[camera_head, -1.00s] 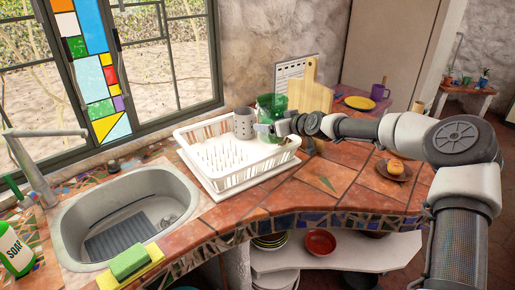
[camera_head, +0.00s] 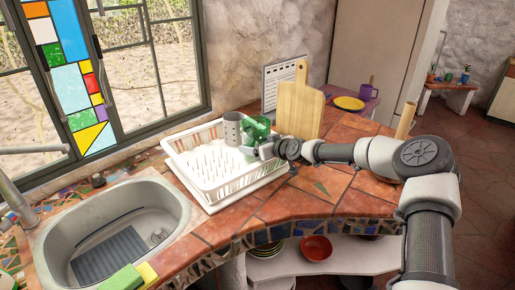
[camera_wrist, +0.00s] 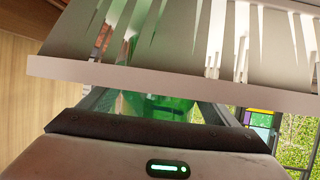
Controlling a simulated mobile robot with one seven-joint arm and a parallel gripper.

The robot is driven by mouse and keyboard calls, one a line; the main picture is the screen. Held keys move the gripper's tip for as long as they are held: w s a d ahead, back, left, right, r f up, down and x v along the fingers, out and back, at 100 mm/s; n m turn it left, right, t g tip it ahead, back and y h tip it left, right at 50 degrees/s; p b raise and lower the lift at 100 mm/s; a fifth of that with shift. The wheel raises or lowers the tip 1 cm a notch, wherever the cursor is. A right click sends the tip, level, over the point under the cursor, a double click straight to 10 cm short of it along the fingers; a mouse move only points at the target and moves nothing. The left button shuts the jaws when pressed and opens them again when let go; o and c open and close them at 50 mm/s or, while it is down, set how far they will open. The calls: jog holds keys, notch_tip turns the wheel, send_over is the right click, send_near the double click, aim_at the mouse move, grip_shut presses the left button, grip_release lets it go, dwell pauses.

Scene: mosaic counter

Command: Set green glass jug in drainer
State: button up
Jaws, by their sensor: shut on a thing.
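The green glass jug (camera_head: 257,131) is at the right rear part of the white dish drainer (camera_head: 204,187), beside the grey cutlery holder. My gripper (camera_head: 262,150) is at the jug's near right side and shut on it. In the wrist view the green jug (camera_wrist: 155,105) shows between my fingers, partly behind the drainer's pale slatted wall (camera_wrist: 160,78). The jug looks low, within or just over the drainer's rim. Whether its base touches the drainer floor is hidden.
A grey holder (camera_head: 232,129) stands in the drainer's back corner. A wooden cutting board (camera_head: 300,105) stands upright right of the drainer. The sink (camera_head: 115,235) lies to the left. Bare tiles (camera_head: 300,200) are in front of the drainer.

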jog(key=shift+f, duration=0.65)
jog(key=shift+f, duration=0.15)
jog(key=o, duration=1.4)
jog(key=shift+c, duration=0.2)
jog(key=shift+r, duration=0.25)
jog(key=v, duration=1.2)
jog(key=shift+f, duration=0.15)
